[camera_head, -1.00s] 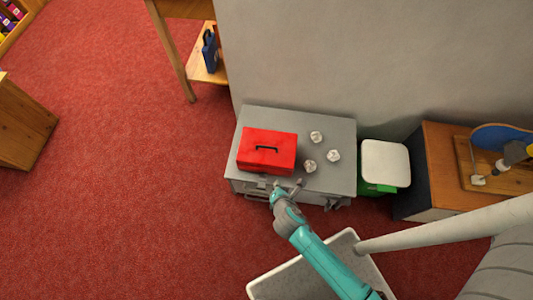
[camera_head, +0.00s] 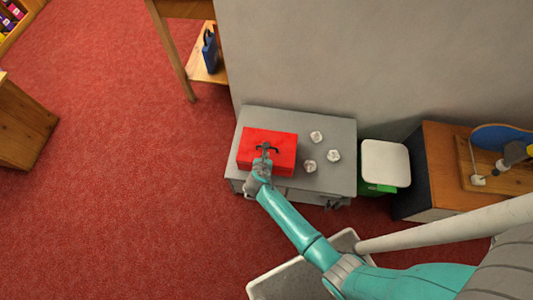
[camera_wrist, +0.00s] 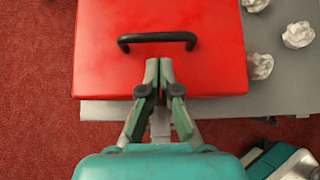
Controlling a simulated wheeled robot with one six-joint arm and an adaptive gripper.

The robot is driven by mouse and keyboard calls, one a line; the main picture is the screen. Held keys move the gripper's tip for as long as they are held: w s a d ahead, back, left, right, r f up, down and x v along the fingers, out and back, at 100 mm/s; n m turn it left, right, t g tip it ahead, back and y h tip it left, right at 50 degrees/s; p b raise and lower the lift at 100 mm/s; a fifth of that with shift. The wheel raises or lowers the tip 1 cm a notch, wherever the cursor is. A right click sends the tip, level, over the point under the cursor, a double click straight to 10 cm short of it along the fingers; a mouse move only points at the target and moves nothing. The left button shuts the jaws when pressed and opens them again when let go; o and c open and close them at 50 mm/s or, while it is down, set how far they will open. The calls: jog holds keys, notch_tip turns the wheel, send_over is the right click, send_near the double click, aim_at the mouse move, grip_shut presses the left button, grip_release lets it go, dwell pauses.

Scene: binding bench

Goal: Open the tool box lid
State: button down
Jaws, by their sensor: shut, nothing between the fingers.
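The red tool box (camera_head: 285,142) sits on the left part of a grey cabinet top, and its lid is closed. It has a black handle on the lid (camera_wrist: 157,38). My gripper (camera_head: 266,148) is over the front half of the lid, close to the handle. In the wrist view my gripper (camera_wrist: 158,66) is shut and empty, its fingertips just in front of the handle. I cannot tell whether the fingertips touch the lid.
Several crumpled white paper balls (camera_head: 333,155) lie on the grey cabinet top (camera_head: 335,125) right of the box. A green bin with a white lid (camera_head: 385,163) stands beside the cabinet. A wall rises behind. Red carpet is clear at the left.

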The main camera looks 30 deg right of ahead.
jog(key=shift+x, duration=1.7)
jog(key=shift+r, duration=0.15)
